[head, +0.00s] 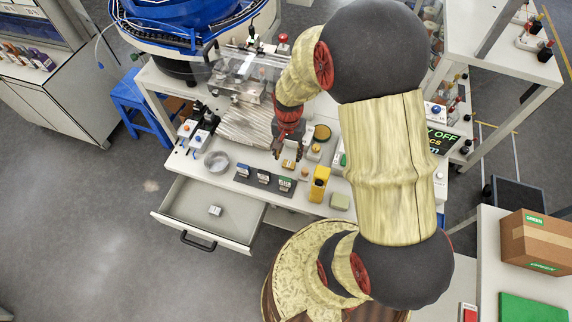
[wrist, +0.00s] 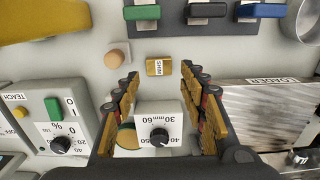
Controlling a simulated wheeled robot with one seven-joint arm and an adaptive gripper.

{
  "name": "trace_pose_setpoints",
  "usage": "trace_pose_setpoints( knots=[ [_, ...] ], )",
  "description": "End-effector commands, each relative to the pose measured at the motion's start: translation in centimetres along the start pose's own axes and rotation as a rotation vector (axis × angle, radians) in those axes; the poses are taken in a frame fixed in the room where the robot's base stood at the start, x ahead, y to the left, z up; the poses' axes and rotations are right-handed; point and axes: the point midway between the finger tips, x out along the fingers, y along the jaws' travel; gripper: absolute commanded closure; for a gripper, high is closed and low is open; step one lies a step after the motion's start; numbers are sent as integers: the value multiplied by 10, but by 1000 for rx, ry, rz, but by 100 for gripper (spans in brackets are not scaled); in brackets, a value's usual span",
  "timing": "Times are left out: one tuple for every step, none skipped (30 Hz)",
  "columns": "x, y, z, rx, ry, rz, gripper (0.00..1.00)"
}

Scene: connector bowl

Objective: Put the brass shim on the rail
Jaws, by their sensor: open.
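The brass shim (wrist: 159,67) is a small gold block labelled SHIM, lying on the pale worktop. In the head view the shim (head: 289,164) sits just below my fingers. My gripper (wrist: 165,80) is open and empty, and the shim shows just past the gap between its fingertips. In the head view my gripper (head: 289,150) points down above the worktop. I cannot tell for sure which part is the rail; a ribbed metal plate (wrist: 262,112) labelled LOADER is on the right in the wrist view.
A white knob box (wrist: 158,112) shows between my fingers, with a tan round knob (wrist: 117,55) near the shim. A dark strip (head: 263,182) holds several coloured blocks. The drawer (head: 190,215) is open with a small white item.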

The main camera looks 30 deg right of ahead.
Motion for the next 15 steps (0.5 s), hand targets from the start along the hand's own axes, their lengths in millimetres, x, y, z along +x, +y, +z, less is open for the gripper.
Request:
trace_pose_setpoints(
  knots=[
    [7, 0, 0, -1, -1, 1, 58],
    [10, 0, 0, -1, -1, 1, 58],
    [12, 0, 0, -1, -1, 1, 58],
    [14, 0, 0, -1, -1, 1, 58],
    [16, 0, 0, -1, -1, 0, 58],
    [18, 0, -1, -1, -1, 0, 58],
    [22, 0, -1, -1, -1, 0, 58],
    [26, 1, -2, -1, -1, 0, 58],
    [31, 1, -2, -1, -1, 1, 58],
    [36, 1, -3, -1, -1, 1, 58],
    [41, 2, -3, -1, -2, 1, 58],
    [47, 2, -3, -2, -3, 2, 58],
    [51, 2, -4, -2, -2, 1, 58],
    [55, 1, -4, -2, -1, 1, 58],
    [59, 1, -4, -2, 0, 0, 58]
  ],
)
